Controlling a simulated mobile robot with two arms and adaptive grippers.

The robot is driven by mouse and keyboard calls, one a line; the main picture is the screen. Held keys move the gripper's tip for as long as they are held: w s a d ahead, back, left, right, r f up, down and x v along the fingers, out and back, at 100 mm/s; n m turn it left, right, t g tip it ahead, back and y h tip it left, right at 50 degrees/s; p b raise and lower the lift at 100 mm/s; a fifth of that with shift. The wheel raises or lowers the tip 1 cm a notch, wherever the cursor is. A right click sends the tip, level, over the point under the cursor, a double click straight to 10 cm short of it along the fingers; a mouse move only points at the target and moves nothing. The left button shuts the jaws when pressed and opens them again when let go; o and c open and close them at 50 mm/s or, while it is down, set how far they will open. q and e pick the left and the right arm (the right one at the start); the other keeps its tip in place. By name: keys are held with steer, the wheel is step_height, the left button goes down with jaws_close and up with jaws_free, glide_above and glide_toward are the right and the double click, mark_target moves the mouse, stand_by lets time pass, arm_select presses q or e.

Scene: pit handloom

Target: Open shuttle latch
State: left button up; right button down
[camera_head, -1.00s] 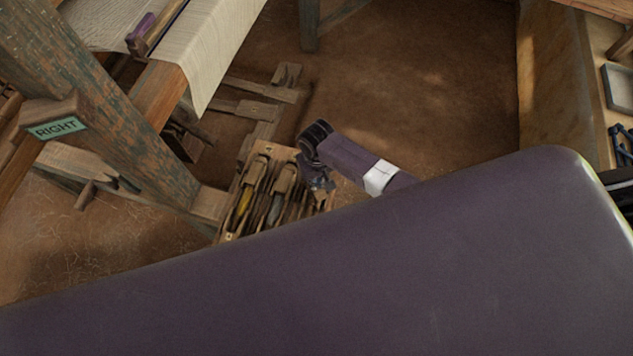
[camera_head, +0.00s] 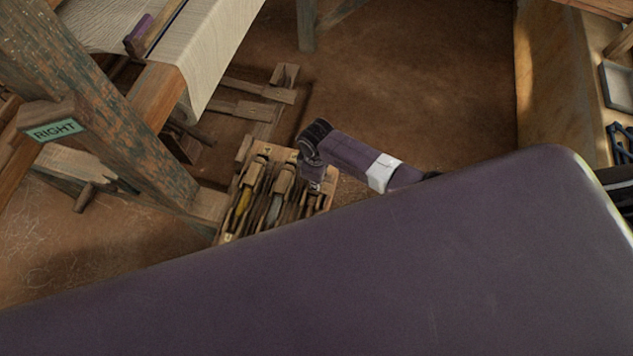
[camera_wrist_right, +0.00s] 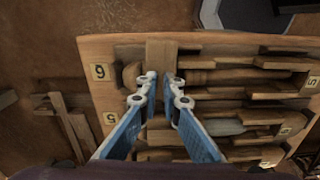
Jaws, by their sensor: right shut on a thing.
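A wooden shuttle rack (camera_head: 233,213) with several slots stands on the floor, partly hidden behind my purple body in the head view. It fills much of the right wrist view (camera_wrist_right: 105,45), with number tags 6 and 5 on its left side. A wooden latch block (camera_wrist_right: 160,55) lies across the slot end beside tag 6. My right gripper (camera_wrist_right: 160,86) has its two blue fingers close together, shut on this latch block, with a narrow strip of wood between the tips. In the head view its fingers are hidden below the wrist. My left gripper is not in view.
The loom post (camera_head: 110,120) with a RIGHT sign (camera_head: 54,131) and the cloth (camera_head: 207,50) stand to the left. Wooden pedals (camera_head: 250,108) lie behind the rack. Earth floor (camera_head: 420,80) is clear behind my arm. A grey tray (camera_head: 617,85) sits far right.

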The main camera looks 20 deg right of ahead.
steer(key=shift+n, duration=0.5)
steer(key=c, duration=2.1)
jaws_free()
steer(key=shift+r, duration=4.05)
